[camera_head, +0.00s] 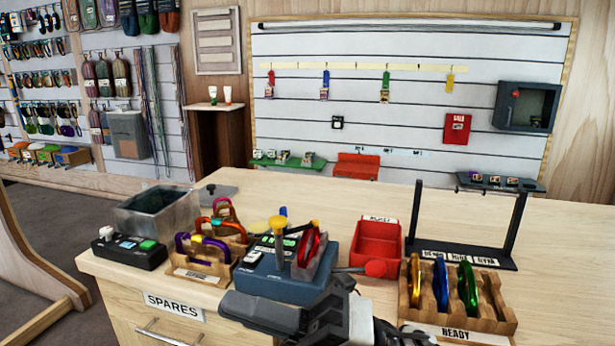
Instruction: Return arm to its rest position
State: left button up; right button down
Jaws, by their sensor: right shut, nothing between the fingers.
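My right gripper (342,296) is at the bottom middle, low in front of the blue device. It is shut with nothing in it, and the lower part of its arm is cut off by the picture's edge. The blue device (275,283) sits on the wooden bench, with a yellow-topped post and a red carabiner (309,245) upright in a grey holder on it. The gripper appears in front of the device's right corner; I cannot tell how large the gap is. My left gripper is not in view.
The wooden READY rack (467,320) with gold, blue and green carabiners stands close right of my gripper. A red bin (377,243) and a black stand (513,228) are behind. A SPARES rack (200,268) and grey tub (158,212) stand left.

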jog(key=w+d+f+m+t+h, duration=0.3)
jog(key=d+f+m+t+h, duration=0.5)
jog(key=m, duration=0.7)
jog(key=w+d+f+m+t+h, duration=0.4)
jog(key=f+m+t+h, duration=0.3)
jog(key=f+m+t, duration=0.6)
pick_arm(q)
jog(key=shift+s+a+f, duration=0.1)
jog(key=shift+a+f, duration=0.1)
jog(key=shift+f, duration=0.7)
pick_arm(e)
jog(key=s+d+f+m+g+h, duration=0.2)
jog(key=s+d+f+m+g, duration=0.1)
jog(key=s+f+m+g, duration=0.1)
jog(key=s+d+f+m+g+h, duration=0.3)
jog(key=s+f+m, duration=0.3)
jog(key=s+f, duration=0.2)
notch_tip(320, 180, down, 3)
jog(key=shift+d+r+m+g, duration=0.15)
jog(key=shift+d+m+g, duration=0.15)
jog(key=shift+d+g, duration=0.55)
jog(key=shift+a, duration=0.1)
